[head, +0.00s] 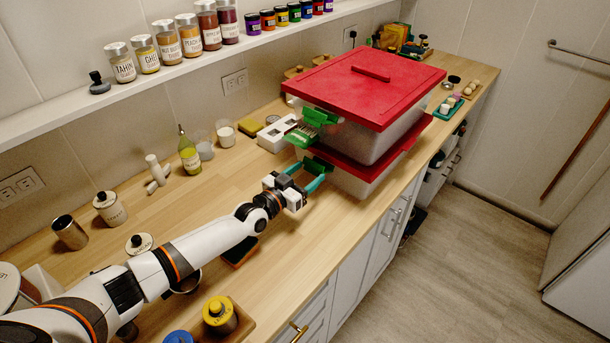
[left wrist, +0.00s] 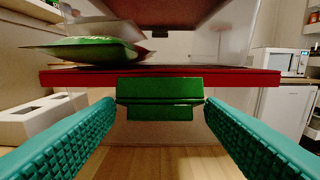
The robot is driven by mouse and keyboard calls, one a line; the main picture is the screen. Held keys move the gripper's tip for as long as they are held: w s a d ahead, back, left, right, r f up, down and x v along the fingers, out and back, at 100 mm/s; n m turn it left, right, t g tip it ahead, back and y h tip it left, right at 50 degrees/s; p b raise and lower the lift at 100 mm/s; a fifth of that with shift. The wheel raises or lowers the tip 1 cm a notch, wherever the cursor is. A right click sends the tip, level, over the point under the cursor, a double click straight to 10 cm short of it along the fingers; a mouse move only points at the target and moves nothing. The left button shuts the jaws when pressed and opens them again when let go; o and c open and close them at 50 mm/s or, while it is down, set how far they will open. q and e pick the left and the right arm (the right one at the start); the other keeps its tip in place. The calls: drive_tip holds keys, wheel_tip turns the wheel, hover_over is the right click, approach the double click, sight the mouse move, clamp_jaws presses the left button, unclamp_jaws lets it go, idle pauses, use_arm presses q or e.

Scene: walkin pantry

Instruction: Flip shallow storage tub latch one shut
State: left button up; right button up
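The shallow storage tub (head: 352,184) is clear with a red lid (head: 378,161) and stands under a larger tub. A green latch (head: 318,164) sits on its end facing my left gripper (head: 308,177). In the left wrist view the green latch (left wrist: 160,88) lies across the red lid's edge (left wrist: 250,78), with a narrower part hanging below. My left gripper's teal fingers (left wrist: 160,112) are open, one on each side of the latch, with nothing held. I cannot tell whether the fingertips touch it. My right gripper is not in view.
A larger red-lidded tub (head: 365,85) with its own green latch (head: 320,117) is stacked on top. A white block with holes (head: 277,133) stands behind to the left. Bare counter lies in front of the tubs.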

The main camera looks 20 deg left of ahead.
sight(311, 171)
use_arm(q)
drive_tip(key=shift+r+p, duration=0.2)
drive_tip(key=shift+p, duration=0.2)
drive_tip(key=r+g+p, duration=0.1)
drive_tip(key=p, duration=0.2)
drive_tip(key=r+g+y+p, duration=0.1)
drive_tip(key=p, duration=0.1)
drive_tip(key=w+r+g+p, duration=0.1)
drive_tip(key=g+p, duration=0.1)
drive_tip(key=p, duration=0.1)
drive_tip(key=shift+w+d+y+p, duration=0.1)
drive_tip(key=shift+d+y+p, duration=0.2)
drive_tip(key=shift+y, duration=0.1)
drive_tip(key=shift+w+d+r+g+y+p, duration=0.1)
drive_tip(key=shift+w+g+y+p, duration=0.15)
drive_tip(key=shift+g+p, duration=0.3)
drive_tip(key=shift+w+d+r+g+y+p, duration=0.1)
drive_tip(key=shift+w+g+y+p, duration=0.1)
drive_tip(key=shift+g+p, duration=0.35)
drive_tip(key=o, duration=0.6)
